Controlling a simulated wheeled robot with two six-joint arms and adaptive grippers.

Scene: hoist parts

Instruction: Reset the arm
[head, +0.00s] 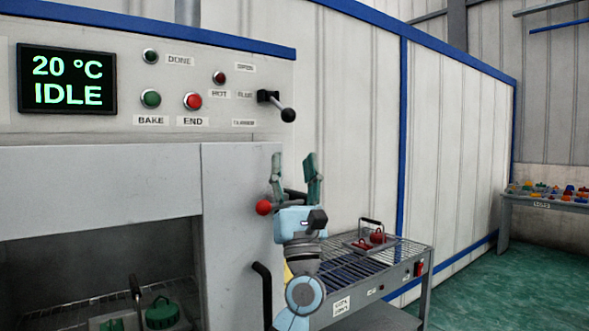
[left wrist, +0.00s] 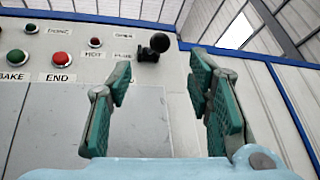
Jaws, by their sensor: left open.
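My left gripper (head: 296,170) is raised in front of the oven's right edge, fingers pointing up, open and empty. In the left wrist view its two green-padded fingers (left wrist: 165,95) stand apart with nothing between them. The black lever (head: 280,105) on the control panel is above the gripper and apart from it; its black knob also shows in the left wrist view (left wrist: 159,43). A red ball knob (head: 263,208) sits just left of the gripper. My right gripper is not in view.
The oven panel has a display (head: 67,80) reading 20 °C IDLE, a green BAKE button (head: 150,99) and a red END button (head: 192,101). Green parts (head: 162,313) sit inside the open oven. A rack cart (head: 409,258) holds red parts (head: 378,236). A parts table (head: 560,204) stands far right; green floor (head: 480,285) is clear.

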